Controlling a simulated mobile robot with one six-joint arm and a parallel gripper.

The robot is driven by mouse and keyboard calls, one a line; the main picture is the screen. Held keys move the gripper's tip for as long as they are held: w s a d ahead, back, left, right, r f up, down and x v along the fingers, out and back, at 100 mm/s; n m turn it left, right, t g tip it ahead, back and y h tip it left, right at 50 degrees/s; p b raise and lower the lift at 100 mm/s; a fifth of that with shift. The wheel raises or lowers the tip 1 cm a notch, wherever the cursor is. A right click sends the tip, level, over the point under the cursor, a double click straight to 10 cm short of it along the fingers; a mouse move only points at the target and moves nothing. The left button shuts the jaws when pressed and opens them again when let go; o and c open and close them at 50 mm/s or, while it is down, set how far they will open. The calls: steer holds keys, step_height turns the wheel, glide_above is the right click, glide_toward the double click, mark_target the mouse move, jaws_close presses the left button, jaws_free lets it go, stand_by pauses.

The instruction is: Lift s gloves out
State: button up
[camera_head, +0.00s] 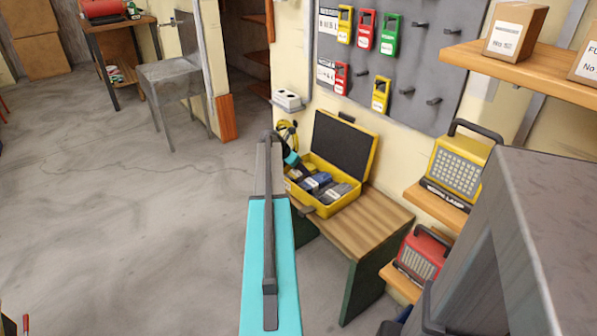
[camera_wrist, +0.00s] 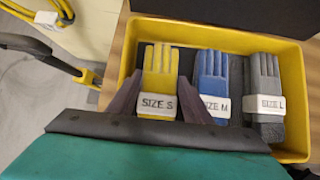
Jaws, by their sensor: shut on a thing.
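The size S gloves (camera_wrist: 160,68) are yellow, with a white band marked SIZE S, and lie at the left of the open yellow case (camera_wrist: 300,100). My gripper (camera_wrist: 159,88) has one dark finger on each side of them and is shut on them. I cannot tell whether they are clear of the case floor. The blue size M gloves (camera_wrist: 213,68) and grey size L gloves (camera_wrist: 265,72) lie to their right. In the head view the case (camera_head: 336,207) stands on a wooden bench, and my arm hides part of its left side.
The case's dark lid (camera_head: 343,143) stands open at the back. The wooden bench (camera_head: 375,220) has bare room right of the case. A yellow and black item (camera_head: 287,130) hangs on the wall to the left. Shelves with a yellow lamp (camera_head: 455,165) and a red one (camera_head: 420,255) stand at right.

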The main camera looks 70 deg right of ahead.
steer(key=shift+r+p, duration=1.85)
steer(key=shift+r, duration=0.15)
step_height(320, 180, up, 7)
steer(key=p, duration=0.5)
steer(key=shift+f, duration=0.15)
steer(key=shift+r+p, duration=0.6)
steer(key=shift+p, duration=0.15)
